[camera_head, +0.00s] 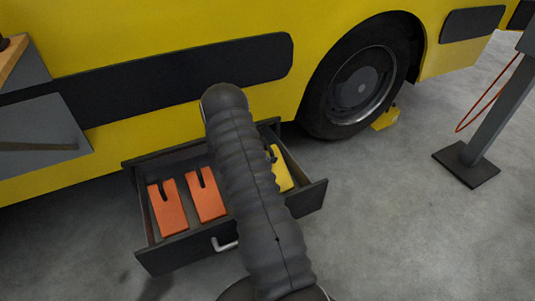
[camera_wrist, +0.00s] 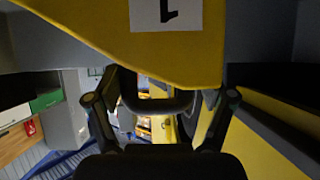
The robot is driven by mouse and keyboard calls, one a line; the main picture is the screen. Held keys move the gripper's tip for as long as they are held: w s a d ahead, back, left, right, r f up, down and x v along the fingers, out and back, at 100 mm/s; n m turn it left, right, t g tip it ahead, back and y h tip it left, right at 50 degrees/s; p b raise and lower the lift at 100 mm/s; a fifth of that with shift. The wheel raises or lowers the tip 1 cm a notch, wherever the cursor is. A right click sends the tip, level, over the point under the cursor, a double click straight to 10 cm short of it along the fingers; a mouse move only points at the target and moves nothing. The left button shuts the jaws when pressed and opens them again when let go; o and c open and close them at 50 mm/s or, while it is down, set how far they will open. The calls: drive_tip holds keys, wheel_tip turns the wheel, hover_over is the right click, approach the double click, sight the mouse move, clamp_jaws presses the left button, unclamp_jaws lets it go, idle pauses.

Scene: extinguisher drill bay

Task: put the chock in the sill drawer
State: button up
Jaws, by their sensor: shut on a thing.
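The sill drawer (camera_head: 190,252) stands open under the yellow vehicle in the head view. A yellow chock (camera_head: 283,177) shows at the drawer's right side, largely hidden behind my arm. In the wrist view, a large yellow chock face (camera_wrist: 110,35) with a white label marked 1 fills the top. My gripper (camera_wrist: 158,101) is shut on the chock's dark handle bar, its fingers on either side. My gripper is hidden in the head view. I cannot tell whether the chock touches the drawer floor.
Two orange slotted blocks (camera_head: 168,208) (camera_head: 206,194) lie in the drawer's left and middle. Another yellow chock (camera_head: 385,119) sits by the vehicle's wheel (camera_head: 360,82). A grey post on a dark foot (camera_head: 466,164) stands at right. The floor right of the drawer is clear.

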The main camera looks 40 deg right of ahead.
drive_tip(key=shift+f, duration=0.1)
drive_tip(key=o, duration=1.7)
drive_tip(key=shift+r, duration=0.2)
drive_tip(key=p+v, duration=0.1)
drive_tip(key=v, duration=1.1)
